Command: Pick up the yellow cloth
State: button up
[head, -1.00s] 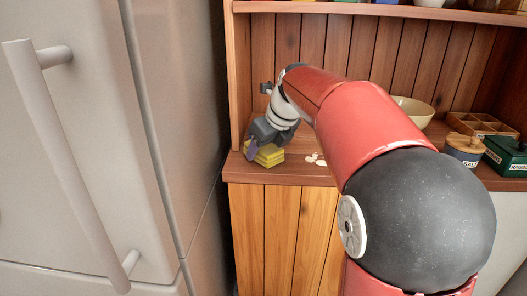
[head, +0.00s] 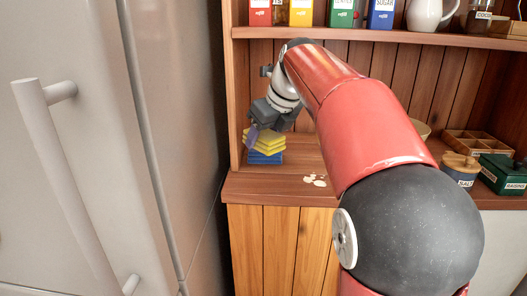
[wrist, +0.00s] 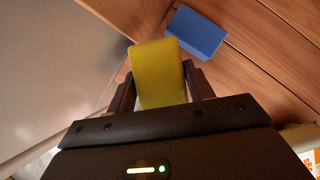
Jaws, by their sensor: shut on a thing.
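The yellow cloth (head: 265,141) is a folded stack at the left end of the wooden counter, near the fridge. My gripper (head: 256,130) is shut on it from above and holds it up. In the wrist view the yellow cloth (wrist: 158,74) lies between the two dark fingers of my gripper (wrist: 159,62), one on each side. A folded blue cloth (head: 264,158) sits on the counter below the yellow one in the head view. In the wrist view the blue cloth (wrist: 197,32) shows apart from it, to the upper right.
The fridge (head: 75,170) stands close on the left. Pale flat bits (head: 315,180) lie on the counter (head: 280,187). A salt jar (head: 461,168), a green box (head: 503,173) and a divided wooden tray (head: 476,143) stand at right. Boxes and a white jug (head: 428,14) fill the shelf above.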

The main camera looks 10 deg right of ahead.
aim_at(265, 132)
notch_tip(265, 132, up, 3)
jog(key=shift+d+r+p, duration=0.15)
jog(key=shift+r+p, duration=0.05)
jog(key=shift+p, duration=0.1)
jog(key=s+d, duration=0.3)
jog(key=d, duration=0.6)
jog(key=s+d, duration=0.3)
jog(key=d, duration=0.6)
jog(key=shift+d+f, duration=0.2)
jog(key=shift+f, duration=0.05)
jog(key=o, duration=0.5)
jog(key=c, duration=0.3)
jog(key=shift+c, duration=0.2)
